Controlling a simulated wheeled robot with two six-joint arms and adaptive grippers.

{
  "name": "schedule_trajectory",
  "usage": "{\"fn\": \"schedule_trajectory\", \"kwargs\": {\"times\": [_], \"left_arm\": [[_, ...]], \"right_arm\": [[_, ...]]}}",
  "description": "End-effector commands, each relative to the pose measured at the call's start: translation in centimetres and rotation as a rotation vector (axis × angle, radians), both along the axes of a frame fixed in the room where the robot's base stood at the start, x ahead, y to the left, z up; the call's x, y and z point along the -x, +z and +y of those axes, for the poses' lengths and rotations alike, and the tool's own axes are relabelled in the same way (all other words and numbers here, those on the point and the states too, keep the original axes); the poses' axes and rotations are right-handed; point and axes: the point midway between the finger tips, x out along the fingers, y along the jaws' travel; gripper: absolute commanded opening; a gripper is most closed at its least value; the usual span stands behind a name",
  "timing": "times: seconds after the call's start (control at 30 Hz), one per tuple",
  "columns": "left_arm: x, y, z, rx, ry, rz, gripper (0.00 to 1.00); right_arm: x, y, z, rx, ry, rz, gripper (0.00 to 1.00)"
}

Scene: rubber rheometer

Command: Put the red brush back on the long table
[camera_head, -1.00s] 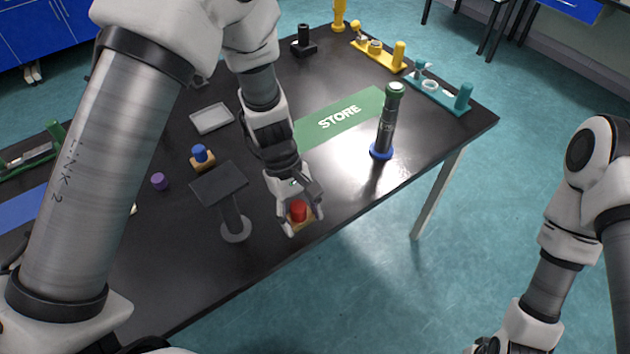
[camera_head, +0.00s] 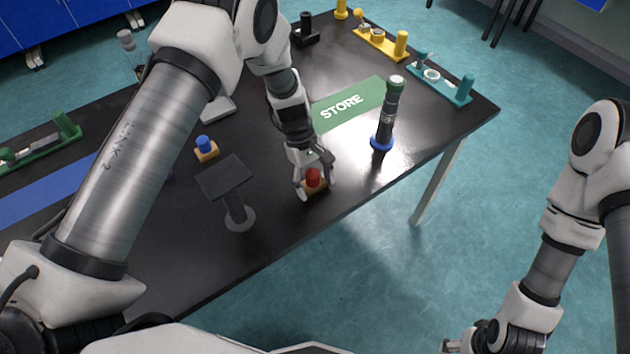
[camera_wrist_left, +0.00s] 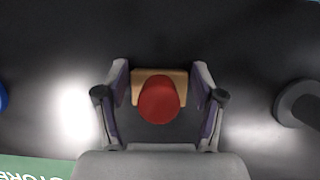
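The red brush, a wooden block with a red knob, shows at the front part of the long black table (camera_head: 270,240). Its knob (camera_head: 313,176) points up. My left gripper (camera_head: 315,190) comes down over it with a finger on each side. In the left wrist view the red knob (camera_wrist_left: 158,100) sits between the fingers, and their pads are against the ends of the wooden block. The gripper is shut on the brush. I cannot tell whether the brush is lifted off the table top. My right gripper (camera_head: 452,346) is partly in view at the bottom edge, its fingers unclear.
A black stand (camera_head: 238,215) is left of the brush. A blue-knobbed brush (camera_head: 205,146) lies farther left. A dark cylinder with a blue base (camera_head: 388,115) stands to the right, beside the green STORE mat (camera_head: 350,104). Yellow (camera_head: 380,44) and teal (camera_head: 440,90) racks are at the far end.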

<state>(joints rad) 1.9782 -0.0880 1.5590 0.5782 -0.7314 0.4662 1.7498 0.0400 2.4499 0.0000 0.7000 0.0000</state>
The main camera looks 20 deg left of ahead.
Motion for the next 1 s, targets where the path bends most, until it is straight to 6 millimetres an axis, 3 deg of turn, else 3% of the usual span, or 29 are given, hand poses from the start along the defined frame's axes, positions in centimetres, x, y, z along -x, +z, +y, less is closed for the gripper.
{"fn": "schedule_trajectory", "kwargs": {"times": [0.3, 0.47, 0.8, 1.0], "left_arm": [[0.0, 0.1, 0.0, 0.000, 0.000, 0.000, 0.85], [-0.3, 1.2, 0.3, 0.000, 0.001, -0.003, 0.85], [-2.3, 8.8, 2.9, 0.002, 0.001, -0.005, 0.85], [-2.8, 11.2, 3.7, 0.001, 0.000, -0.001, 0.85]], "right_arm": [[0.0, 0.1, 0.0, 0.000, 0.000, 0.000, 0.65], [0.0, -0.2, 0.0, 0.000, 0.000, 0.000, 0.65], [0.0, -1.9, 0.0, 0.000, 0.000, 0.000, 0.65], [0.0, -2.2, 0.0, 0.000, 0.000, 0.000, 0.65]]}}
